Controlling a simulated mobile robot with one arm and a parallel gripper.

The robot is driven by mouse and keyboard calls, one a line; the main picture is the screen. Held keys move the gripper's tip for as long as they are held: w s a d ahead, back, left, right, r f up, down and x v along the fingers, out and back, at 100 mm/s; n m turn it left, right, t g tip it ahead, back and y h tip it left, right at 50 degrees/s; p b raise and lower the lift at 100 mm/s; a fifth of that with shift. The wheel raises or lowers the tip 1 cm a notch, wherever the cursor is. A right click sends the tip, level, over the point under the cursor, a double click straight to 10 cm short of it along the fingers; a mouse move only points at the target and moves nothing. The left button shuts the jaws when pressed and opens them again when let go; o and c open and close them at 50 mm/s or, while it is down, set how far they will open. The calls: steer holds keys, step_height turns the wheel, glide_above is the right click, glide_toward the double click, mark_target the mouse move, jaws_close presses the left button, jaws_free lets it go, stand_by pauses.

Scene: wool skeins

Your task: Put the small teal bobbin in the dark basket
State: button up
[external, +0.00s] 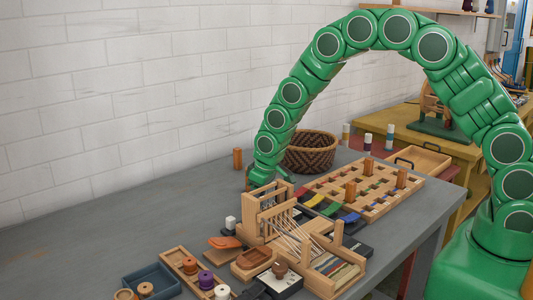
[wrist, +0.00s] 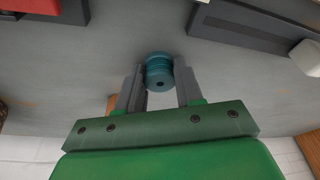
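The small teal bobbin (wrist: 160,72) is at the fingertips of my gripper (wrist: 160,80) in the wrist view, one finger on each side of it. The fingers look very close to its sides, but I cannot tell whether they press on it. In the external view my gripper (external: 270,183) is low over the grey table, behind the wooden loom, and the bobbin is hidden there. The dark woven basket (external: 310,153) stands behind and to the right of my gripper, with its open top up.
The wooden loom (external: 290,235) stands just in front of my gripper. A wooden rack (external: 375,190) with upright blocks is to the right. Trays with bobbins (external: 190,265) are at the front. A wooden block (external: 238,158) stands left of the gripper. The table's left side is clear.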

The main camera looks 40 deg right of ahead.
steer(key=c, duration=0.6)
steer(key=shift+r, duration=0.45)
step_height(320, 180, up, 2)
steer(key=shift+r, duration=0.25)
steer(key=s+d+r, duration=0.4)
steer(key=s+r, duration=0.5)
steer(key=s, duration=0.4)
steer(key=shift+s+r, duration=0.15)
steer(key=shift+r, duration=0.2)
